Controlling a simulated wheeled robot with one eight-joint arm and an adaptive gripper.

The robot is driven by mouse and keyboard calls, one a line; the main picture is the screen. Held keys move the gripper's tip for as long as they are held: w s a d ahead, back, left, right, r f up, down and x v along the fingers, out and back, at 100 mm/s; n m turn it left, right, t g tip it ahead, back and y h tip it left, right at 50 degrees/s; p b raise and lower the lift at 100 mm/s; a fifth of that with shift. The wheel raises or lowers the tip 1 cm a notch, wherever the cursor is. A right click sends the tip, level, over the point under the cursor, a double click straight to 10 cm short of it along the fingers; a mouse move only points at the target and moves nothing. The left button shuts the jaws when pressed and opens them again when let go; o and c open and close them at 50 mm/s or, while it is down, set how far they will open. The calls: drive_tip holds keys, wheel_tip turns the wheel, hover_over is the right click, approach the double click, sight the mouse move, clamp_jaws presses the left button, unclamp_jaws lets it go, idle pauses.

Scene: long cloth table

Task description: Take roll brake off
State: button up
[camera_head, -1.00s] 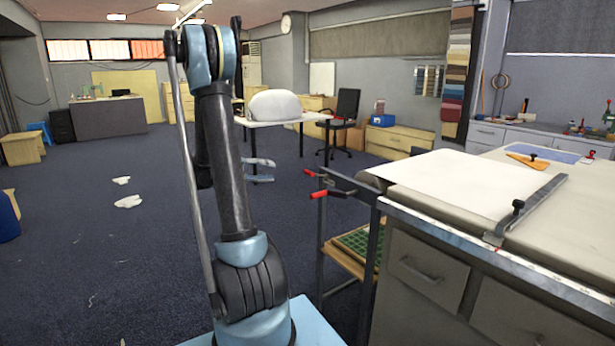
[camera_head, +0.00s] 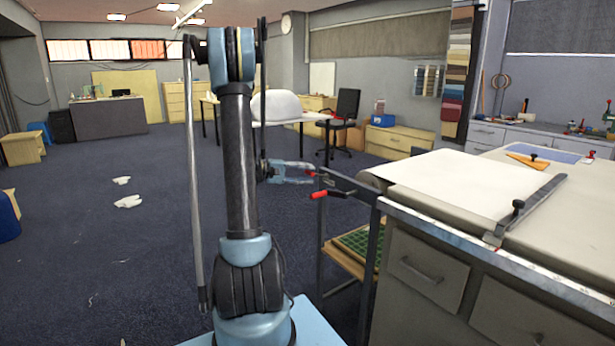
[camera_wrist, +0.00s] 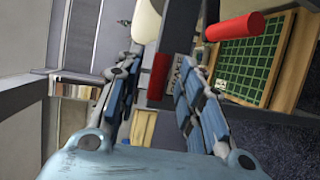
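My gripper (camera_head: 308,172) is open beside the metal roll stand, left of the cutting table. In the wrist view my gripper (camera_wrist: 160,66) has its two fingers spread. A short red lever handle (camera_wrist: 158,77) shows between the fingers, with no clear contact visible. A dark plate with a "BRAKE" label (camera_wrist: 182,68) is beside this handle, partly covered by the right finger. In the head view the short handle (camera_head: 311,173) shows as a small red patch by the fingertips. A second, longer red handle (camera_wrist: 235,27) lies to the right; the head view shows it lower (camera_head: 319,194).
The cutting table (camera_head: 420,240) with white fabric roll material (camera_head: 460,182) stands right of the stand. A green gridded mat (camera_head: 358,240) lies on a low wooden shelf under the handles. Open carpet (camera_head: 90,250) is to the left.

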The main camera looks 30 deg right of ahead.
drive_tip(key=shift+s+d+f, duration=0.1)
drive_tip(key=shift+s+d, duration=0.15)
drive_tip(key=shift+d, duration=0.45)
clamp_jaws()
